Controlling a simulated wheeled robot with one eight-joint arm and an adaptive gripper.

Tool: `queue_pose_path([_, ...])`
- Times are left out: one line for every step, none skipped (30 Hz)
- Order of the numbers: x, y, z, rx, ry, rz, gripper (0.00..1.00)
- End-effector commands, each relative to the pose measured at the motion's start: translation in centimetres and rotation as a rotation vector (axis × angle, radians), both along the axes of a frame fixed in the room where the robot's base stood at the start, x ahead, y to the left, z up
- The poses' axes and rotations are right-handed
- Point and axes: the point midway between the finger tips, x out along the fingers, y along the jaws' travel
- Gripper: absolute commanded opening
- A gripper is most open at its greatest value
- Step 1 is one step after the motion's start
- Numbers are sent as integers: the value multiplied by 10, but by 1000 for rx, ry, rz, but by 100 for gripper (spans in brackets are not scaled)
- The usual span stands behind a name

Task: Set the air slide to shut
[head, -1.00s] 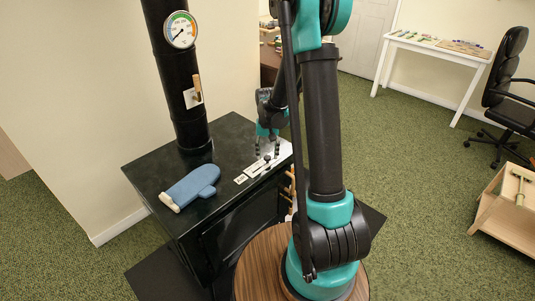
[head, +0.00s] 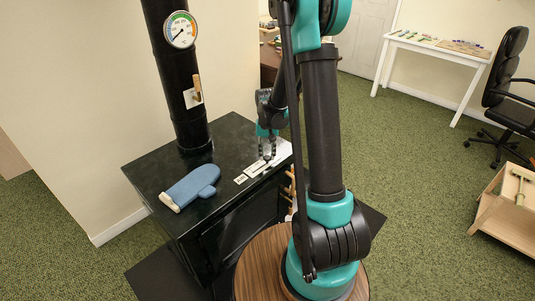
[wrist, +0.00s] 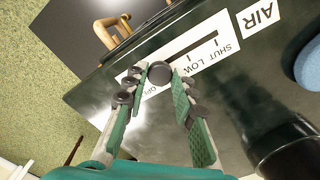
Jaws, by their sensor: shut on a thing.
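The air slide (head: 256,171) is a pale strip on the black stove top (head: 150,170), near its front right edge. In the wrist view its plate (wrist: 222,47) reads SHUT and LOW, with a partly hidden OPEN, beside a dark slot. A separate AIR label (wrist: 257,15) lies past the SHUT end. The round black knob (wrist: 159,73) is at the OPEN end of the slot, away from SHUT. My gripper (head: 267,158) points down at the slide and is shut on the knob, one finger on each side.
A blue oven mitt (head: 191,188) lies on the stove top, left of the slide. The black flue pipe (head: 180,90) with a gauge (head: 180,29) rises behind. Wooden handles (wrist: 104,33) stick out from the stove front.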

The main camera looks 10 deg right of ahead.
Motion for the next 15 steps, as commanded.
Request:
queue_pose_path([-3, 4, 0, 0, 1, 2, 0])
queue_pose_path([-5, 8, 0, 0, 1, 2, 0])
queue_pose_path([-9, 14, 0, 0, 1, 4, 0])
queue_pose_path([-13, 19, 0, 0, 1, 5, 0])
queue_pose_path([-17, 25, 0, 1, 1, 5, 0])
queue_pose_path([-23, 32, 0, 1, 1, 6, 0])
queue_pose_path([-27, 38, 0, 1, 1, 6, 0])
queue_pose_path([-30, 43, 0, 1, 0, 6, 0])
queue_pose_path([-34, 49, 0, 1, 0, 6, 0])
queue_pose_path([-38, 53, 0, 1, 0, 5, 0])
queue_pose_path([-40, 57, 0, 1, 0, 5, 0])
queue_pose_path([-43, 61, 0, 1, 0, 4, 0])
queue_pose_path([-45, 63, 0, 1, 0, 3, 0])
queue_pose_path([-47, 65, 0, 1, 0, 2, 0])
queue_pose_path([-48, 67, 0, 1, 0, 2, 0])
